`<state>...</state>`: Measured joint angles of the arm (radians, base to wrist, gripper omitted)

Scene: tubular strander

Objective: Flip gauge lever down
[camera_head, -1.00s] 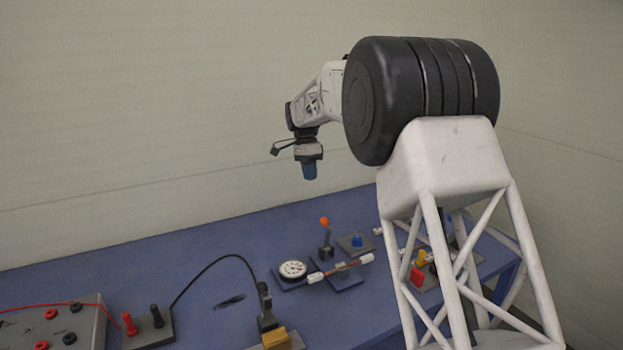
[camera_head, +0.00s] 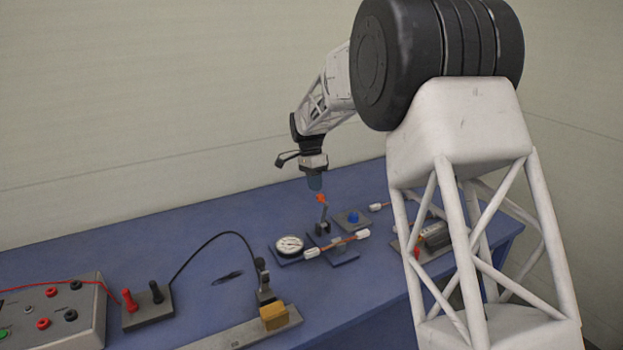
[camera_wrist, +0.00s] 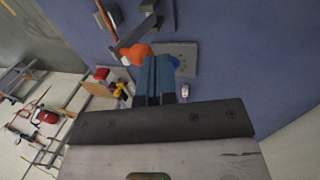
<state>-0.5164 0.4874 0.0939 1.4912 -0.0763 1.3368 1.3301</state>
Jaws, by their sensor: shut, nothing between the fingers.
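The gauge lever (camera_head: 323,213) stands on a small dark base on the blue table, tilted slightly, with an orange knob (camera_head: 320,197) at its top. The round white-faced gauge (camera_head: 289,245) sits to its left. My gripper (camera_head: 315,182) is shut and empty, pointing down just above the orange knob. In the wrist view my blue gripper fingers (camera_wrist: 156,78) are closed together and lie right by the orange knob (camera_wrist: 136,53), partly covering it. I cannot tell whether they touch it.
A rod with white ends (camera_head: 337,243) lies in front of the lever. A plate with a blue knob (camera_head: 353,217) is to its right. A grey box with jacks (camera_head: 52,318), a red and black terminal block (camera_head: 148,306) and a yellow block (camera_head: 273,316) are left and front.

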